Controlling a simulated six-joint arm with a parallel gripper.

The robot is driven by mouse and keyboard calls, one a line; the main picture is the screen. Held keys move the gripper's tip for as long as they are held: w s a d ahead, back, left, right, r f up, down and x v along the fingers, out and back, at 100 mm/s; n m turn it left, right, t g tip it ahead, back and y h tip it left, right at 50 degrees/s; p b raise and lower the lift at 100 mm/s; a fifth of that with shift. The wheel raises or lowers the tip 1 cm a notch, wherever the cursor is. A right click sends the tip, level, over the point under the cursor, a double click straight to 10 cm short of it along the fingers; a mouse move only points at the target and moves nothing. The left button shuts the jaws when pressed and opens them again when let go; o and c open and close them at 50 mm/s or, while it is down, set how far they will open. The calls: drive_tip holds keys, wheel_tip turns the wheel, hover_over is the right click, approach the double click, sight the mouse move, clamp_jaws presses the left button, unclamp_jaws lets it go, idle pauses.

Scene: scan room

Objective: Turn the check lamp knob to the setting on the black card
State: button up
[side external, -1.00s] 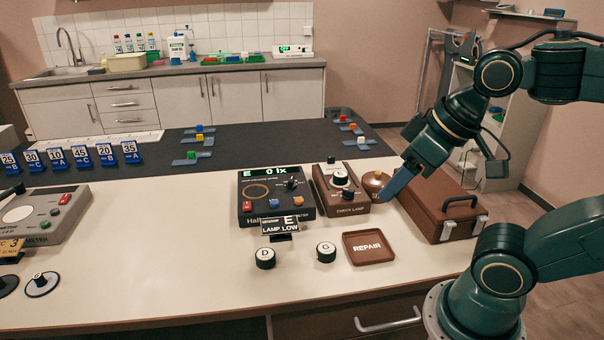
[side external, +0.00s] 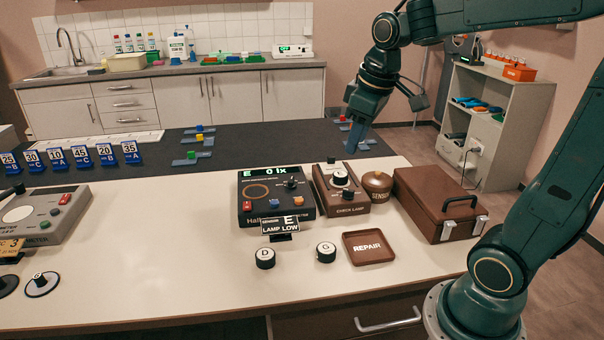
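The brown check lamp box (side external: 350,209) stands on the light table top, right of the dark meter. A white-topped part (side external: 340,177) sits on its upper face, and a small black knob (side external: 347,194) is near its front; the knob's setting is too small to read. The black card (side external: 284,226) stands in front of the meter and reads "E" and "LAMP LOW". My gripper (side external: 351,149) hangs pointing down above and behind the check lamp box, apart from it. Its fingers overlap in this view, so I cannot tell whether they are open. Nothing shows held.
The meter (side external: 250,211) shows "E 0 lx". A round brown sensor (side external: 377,186) and a brown case (side external: 436,205) stand right of the box. Knobs D (side external: 265,258) and G (side external: 326,252) and the REPAIR tray (side external: 369,248) lie in front.

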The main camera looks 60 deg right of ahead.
drive_tip(key=w+d+f+g, duration=0.2)
drive_tip(key=w+d+f, duration=0.2)
drive_tip(key=w+d, duration=0.3)
drive_tip(key=n, duration=0.2)
hover_over(351, 190)
wheel_tip(351, 190, down, 6)
drive_tip(key=shift+f+g+y, duration=0.25)
drive_tip(key=shift+g+y, duration=0.15)
drive_tip(key=shift+f, duration=0.15)
wheel_tip(351, 190, down, 14)
drive_tip(key=shift+r, duration=0.25)
clamp_jaws()
